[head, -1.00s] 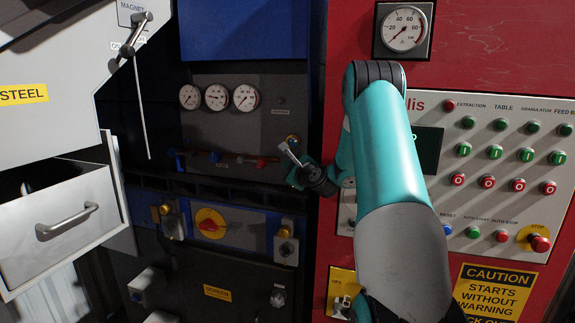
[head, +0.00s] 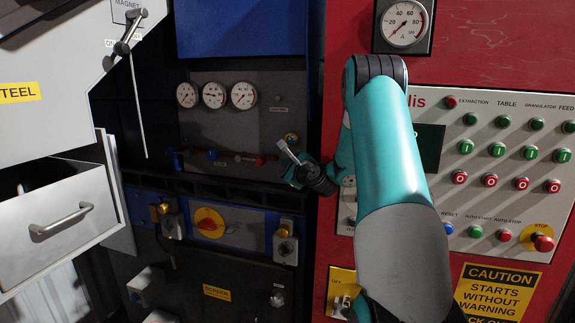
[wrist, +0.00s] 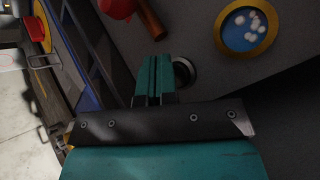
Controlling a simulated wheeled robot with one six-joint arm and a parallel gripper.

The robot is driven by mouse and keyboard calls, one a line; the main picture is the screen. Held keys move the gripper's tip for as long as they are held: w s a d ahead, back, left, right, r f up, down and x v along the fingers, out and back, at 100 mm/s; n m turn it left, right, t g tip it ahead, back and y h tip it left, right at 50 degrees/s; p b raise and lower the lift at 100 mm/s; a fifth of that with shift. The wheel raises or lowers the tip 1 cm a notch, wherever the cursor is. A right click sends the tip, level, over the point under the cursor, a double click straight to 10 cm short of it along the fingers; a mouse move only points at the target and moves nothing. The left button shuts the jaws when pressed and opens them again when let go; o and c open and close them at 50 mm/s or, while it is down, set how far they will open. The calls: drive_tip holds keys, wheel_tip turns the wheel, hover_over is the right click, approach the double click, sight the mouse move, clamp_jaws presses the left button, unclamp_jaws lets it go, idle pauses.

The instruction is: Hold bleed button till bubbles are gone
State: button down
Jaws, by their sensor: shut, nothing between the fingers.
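My gripper (wrist: 153,80) is shut and empty, with its teal fingers together and pointing at the grey gauge panel. In the head view it (head: 291,173) is small and partly hidden by my own wrist. A round button-like part with a pale ring (wrist: 184,73), seemingly the bleed button, sits just right of the fingertips in the wrist view and is partly covered by them. I cannot tell whether they touch it. The brass-rimmed sight glass (wrist: 246,29) holds blue liquid with several white bubbles. It also shows in the head view (head: 291,138).
A red valve handle (wrist: 117,8) and a copper-coloured pipe (wrist: 150,18) are near the fingers. Three gauges (head: 214,95) are on the panel. A red control panel with buttons (head: 490,150) stands at right. An open drawer (head: 60,215) juts out at left.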

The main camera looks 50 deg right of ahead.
drive_tip(key=shift+s+d+r+h, duration=0.2)
drive_tip(key=shift+d+r+h, duration=0.1)
drive_tip(key=shift+d, duration=0.15)
drive_tip(key=a, duration=0.1)
drive_tip(key=s+a+b, duration=0.1)
drive_tip(key=a, duration=0.1)
drive_tip(key=s+a, duration=0.1)
drive_tip(key=shift+a+f, duration=0.3)
drive_tip(key=shift+a, duration=0.1)
drive_tip(key=shift+w, duration=0.1)
